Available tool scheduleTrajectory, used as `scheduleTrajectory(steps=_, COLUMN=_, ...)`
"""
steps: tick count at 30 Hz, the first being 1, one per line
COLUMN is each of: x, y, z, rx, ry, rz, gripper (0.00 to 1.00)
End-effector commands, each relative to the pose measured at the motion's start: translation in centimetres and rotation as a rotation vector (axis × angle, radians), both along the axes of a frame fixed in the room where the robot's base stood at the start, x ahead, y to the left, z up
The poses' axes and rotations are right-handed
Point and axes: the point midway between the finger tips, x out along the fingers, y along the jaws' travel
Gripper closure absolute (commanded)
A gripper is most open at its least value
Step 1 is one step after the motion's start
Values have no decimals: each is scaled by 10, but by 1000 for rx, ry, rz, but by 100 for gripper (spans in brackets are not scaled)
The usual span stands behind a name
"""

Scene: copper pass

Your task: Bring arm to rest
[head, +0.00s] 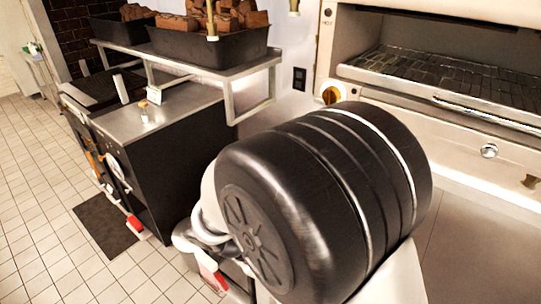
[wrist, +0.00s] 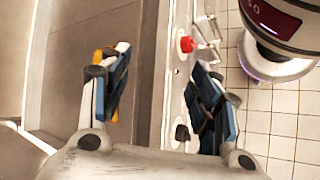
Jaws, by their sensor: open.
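My gripper (wrist: 157,82) shows in the wrist view with its two blue, black and white fingers spread wide apart. Nothing is between the fingers, and neither visibly touches anything. Beyond them lie a grey panel and a pale metal strip with a red knob (wrist: 187,44). In the head view, a large dark banded cylinder, part of my arm, fills the middle and hides what is behind it. I cannot make out my fingers in the head view.
An oven with a rack (head: 440,80) stands at the right. A metal shelf (head: 185,62) holds black bins (head: 225,47) with brown chunks. Below it is a counter (head: 150,112) with black cabinets. Tiled floor (head: 35,200) and a dark mat (head: 105,224) are clear at the left.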

Motion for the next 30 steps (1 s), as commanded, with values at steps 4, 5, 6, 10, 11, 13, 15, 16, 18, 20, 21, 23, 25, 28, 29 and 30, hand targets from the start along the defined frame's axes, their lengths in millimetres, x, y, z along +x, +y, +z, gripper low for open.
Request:
scheduleTrajectory(steps=4, x=-20, y=-27, z=38, rx=202, ry=-52, rz=-136, gripper=43)
scheduleTrajectory(steps=5, x=-25, y=-31, z=44, rx=240, ry=-65, rz=-159, gripper=43)
scheduleTrajectory(steps=6, x=-31, y=-36, z=52, rx=292, ry=-85, rz=-188, gripper=43)
scheduleTrajectory(steps=10, x=-51, y=-50, z=75, rx=455, ry=-168, rz=-268, gripper=43)
scheduleTrajectory(steps=11, x=-55, y=-52, z=80, rx=490, ry=-191, rz=-283, gripper=43)
scheduleTrajectory(steps=13, x=-66, y=-57, z=90, rx=572, ry=-250, rz=-315, gripper=43)
scheduleTrajectory(steps=15, x=-76, y=-60, z=100, rx=649, ry=-318, rz=-342, gripper=43)
scheduleTrajectory(steps=16, x=-79, y=-62, z=104, rx=680, ry=-348, rz=-353, gripper=43)
scheduleTrajectory(steps=18, x=-87, y=-64, z=112, rx=743, ry=-417, rz=-368, gripper=43)
scheduleTrajectory(steps=20, x=-93, y=-65, z=118, rx=789, ry=-475, rz=-377, gripper=43)
scheduleTrajectory(steps=21, x=-96, y=-65, z=122, rx=812, ry=-510, rz=-382, gripper=43)
scheduleTrajectory(steps=23, x=-99, y=-66, z=126, rx=842, ry=-554, rz=-384, gripper=43)
scheduleTrajectory(steps=25, x=-102, y=-66, z=129, rx=865, ry=-591, rz=-385, gripper=43)
scheduleTrajectory(steps=28, x=-104, y=-66, z=132, rx=883, ry=-621, rz=-385, gripper=43)
scheduleTrajectory(steps=29, x=-104, y=-66, z=132, rx=885, ry=-625, rz=-384, gripper=43)
scheduleTrajectory(steps=30, x=-104, y=-66, z=132, rx=885, ry=-625, rz=-384, gripper=43)
